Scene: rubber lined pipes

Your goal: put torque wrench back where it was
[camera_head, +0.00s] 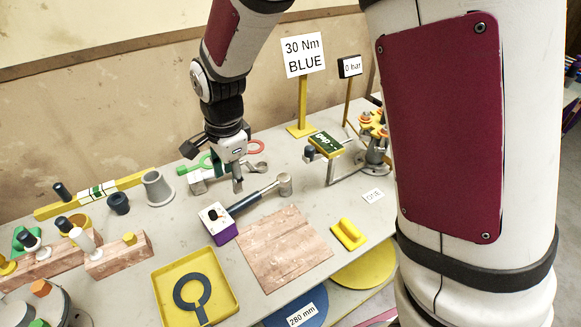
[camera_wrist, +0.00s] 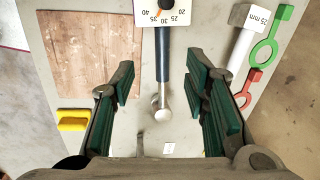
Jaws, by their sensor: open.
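The torque wrench (camera_head: 248,202) lies on the grey table, with a dark blue handle and a silver round head. In the wrist view its handle (camera_wrist: 163,58) runs down the picture between my fingers, with the head near fingertip level. The handle's other end meets a white-topped purple box (camera_head: 217,222), whose number scale shows in the wrist view (camera_wrist: 166,13). My gripper (camera_head: 219,178) is open and empty above the table, pointing down. In the wrist view my gripper (camera_wrist: 163,92) has green-padded fingers apart on either side of the wrench. Its height above the wrench is unclear.
A brown board (camera_head: 284,248) and a yellow block (camera_head: 348,234) lie in front of the wrench. Green and red ring tools (camera_head: 256,147) lie behind. A "30 Nm BLUE" sign (camera_head: 303,55) stands at the back. A yellow tray (camera_head: 168,300) is front left.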

